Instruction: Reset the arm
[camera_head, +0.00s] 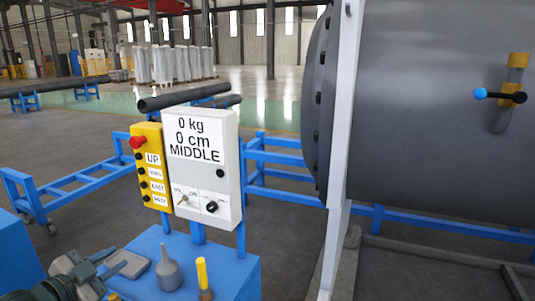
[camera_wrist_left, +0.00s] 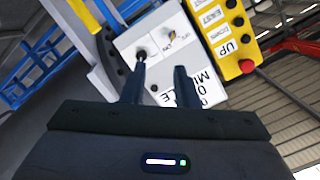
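My left gripper (camera_head: 118,261) comes in at the lower left of the head view, low and in front of the control box. In the left wrist view, its two dark fingers (camera_wrist_left: 160,84) stand apart with nothing between them. Beyond them in that view is the grey control box (camera_wrist_left: 150,52) with its knobs, tilted in the picture. My right gripper is in neither view.
The control box (camera_head: 205,190) reads "0 kg, 0 cm, MIDDLE". A yellow button panel (camera_head: 152,178) adjoins it. A blue table (camera_head: 235,270) holds a grey funnel-like item (camera_head: 168,270) and a yellow-handled tool (camera_head: 203,275). A large grey shell (camera_head: 430,130) stands right.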

